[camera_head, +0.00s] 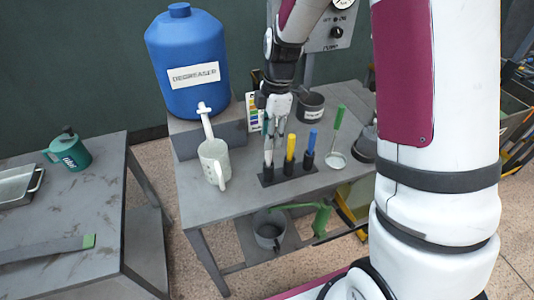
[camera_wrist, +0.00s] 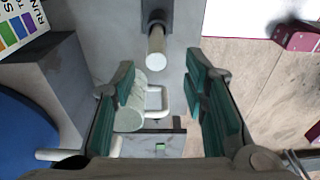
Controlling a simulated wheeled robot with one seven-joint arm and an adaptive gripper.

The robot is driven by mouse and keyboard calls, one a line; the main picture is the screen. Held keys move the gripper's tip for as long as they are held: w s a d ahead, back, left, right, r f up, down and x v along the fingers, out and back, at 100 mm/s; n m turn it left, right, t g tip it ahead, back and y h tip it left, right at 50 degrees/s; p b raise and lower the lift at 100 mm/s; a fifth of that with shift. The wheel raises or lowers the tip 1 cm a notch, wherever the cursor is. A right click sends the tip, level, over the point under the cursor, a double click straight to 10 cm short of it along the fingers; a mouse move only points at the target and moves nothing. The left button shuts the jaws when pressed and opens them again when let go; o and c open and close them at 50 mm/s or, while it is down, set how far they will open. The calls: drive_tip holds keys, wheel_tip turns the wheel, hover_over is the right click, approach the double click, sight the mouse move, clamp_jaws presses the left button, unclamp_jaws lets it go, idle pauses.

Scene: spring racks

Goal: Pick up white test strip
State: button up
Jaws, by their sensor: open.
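The white test strip (camera_head: 268,156) stands upright at the left end of a dark rack (camera_head: 303,172), beside a yellow one (camera_head: 290,147) and a blue one (camera_head: 311,140). In the wrist view the white strip's round end (camera_wrist: 156,46) shows above a dark holder, beyond the fingertips and roughly between them. My gripper (camera_head: 275,132) hangs just above and beside the white strip in the head view. It is open and empty, with its green-padded fingers (camera_wrist: 164,88) apart in the wrist view. I cannot tell whether a finger touches the strip.
A white mug (camera_head: 213,160) stands left of the rack, below the tap of the blue degreaser jug (camera_head: 187,48). A colour chart (camera_head: 252,112) and a dark pot (camera_head: 311,105) are behind. A green-handled tool (camera_head: 337,135) is at the right. The table front is clear.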

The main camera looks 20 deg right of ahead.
sight(266, 158)
drive_tip(key=shift+w+a+f+p, duration=0.15)
drive_tip(key=shift+f+p, duration=0.2)
drive_tip(key=shift+f, duration=1.6)
drive_tip(key=shift+a+f+p, duration=0.1)
drive_tip(key=shift+f+p, duration=0.25)
drive_tip(key=shift+f, duration=1.55)
drive_tip(key=c, duration=0.9)
